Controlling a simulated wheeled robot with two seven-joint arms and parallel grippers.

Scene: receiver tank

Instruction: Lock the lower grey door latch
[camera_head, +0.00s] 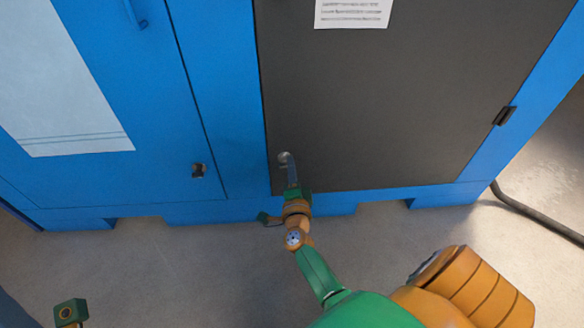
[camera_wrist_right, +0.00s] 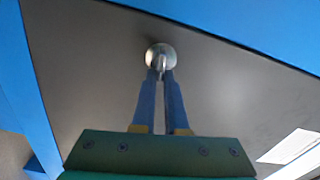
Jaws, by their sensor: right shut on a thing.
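The lower grey door latch (camera_head: 285,158) is a small round metal fitting near the lower left edge of the dark grey door (camera_head: 370,100). In the right wrist view the latch (camera_wrist_right: 160,52) shows as a round silver disc with a narrow raised piece in its middle. My right gripper (camera_head: 289,164) reaches the latch from below. In the right wrist view its two blue fingers (camera_wrist_right: 162,76) are close together on the latch's raised piece. The fingertips hide part of that piece, so its exact angle is hard to tell. My left gripper's fingers are not visible.
A blue cabinet door with another small latch (camera_head: 198,170) is to the left. A black hinge (camera_head: 504,116) sits on the grey door's right side. A paper label (camera_head: 353,13) is above. A dark hose (camera_head: 535,214) lies on the floor at right.

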